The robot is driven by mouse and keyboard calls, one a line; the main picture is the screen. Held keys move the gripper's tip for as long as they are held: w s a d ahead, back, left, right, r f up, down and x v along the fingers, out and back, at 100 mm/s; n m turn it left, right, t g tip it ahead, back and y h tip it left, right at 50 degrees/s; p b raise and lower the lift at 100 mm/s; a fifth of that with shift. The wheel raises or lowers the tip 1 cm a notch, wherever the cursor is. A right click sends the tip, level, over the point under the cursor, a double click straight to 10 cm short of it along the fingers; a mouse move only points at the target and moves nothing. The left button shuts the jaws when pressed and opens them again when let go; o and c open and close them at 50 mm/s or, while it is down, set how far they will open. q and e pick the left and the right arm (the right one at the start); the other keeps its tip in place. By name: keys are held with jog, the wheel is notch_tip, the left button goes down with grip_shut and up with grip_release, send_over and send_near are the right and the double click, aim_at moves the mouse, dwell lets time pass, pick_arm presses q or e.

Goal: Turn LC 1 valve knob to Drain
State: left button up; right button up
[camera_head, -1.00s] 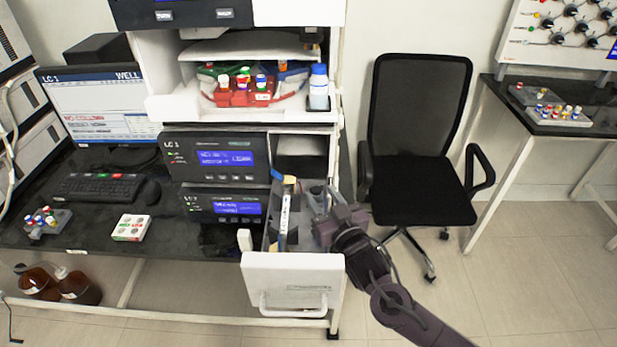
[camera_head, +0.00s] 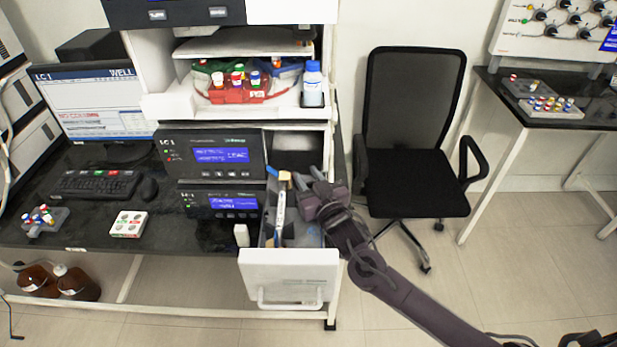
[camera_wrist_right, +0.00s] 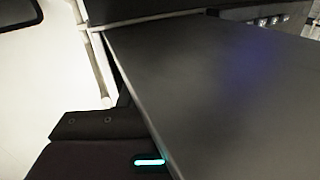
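The LC 1 unit (camera_head: 212,155) is a dark box with a lit blue display, beside the monitor (camera_head: 93,103) headed LC 1. A wall panel (camera_head: 555,28) at the upper right carries several black knobs (camera_head: 540,16); its labels are too small to read, and I cannot tell which knob is LC 1's. My right gripper (camera_head: 308,178) is above the open drawer's right side, right of the LC 1 unit and far from the panel. Its fingers look apart and empty. In the right wrist view a dark flat surface (camera_wrist_right: 220,80) fills most of the picture. My left gripper is not in view.
The white-fronted drawer (camera_head: 290,272) stands open with a brush (camera_head: 280,208) and other items in it. A black office chair (camera_head: 412,130) stands between the bench and the right-hand table (camera_head: 505,84). The floor (camera_head: 500,270) in front of the chair is mostly clear.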

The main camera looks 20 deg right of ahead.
jog(key=shift+n+g+y, duration=0.4)
jog(key=shift+n+y, duration=0.7)
jog(key=shift+y, duration=0.5)
jog(key=shift+s+a+n+g+y+b, duration=0.15)
jog(key=shift+n+g+y+b, duration=0.15)
jog(key=shift+n+y, duration=0.4)
jog(key=shift+w+a+n+g+y+b, duration=0.15)
jog(key=shift+n+g+y, duration=0.25)
jog(key=shift+y, duration=0.5)
jog(key=shift+s, duration=0.1)
jog(key=o, duration=0.7)
jog(key=shift+h, duration=0.3)
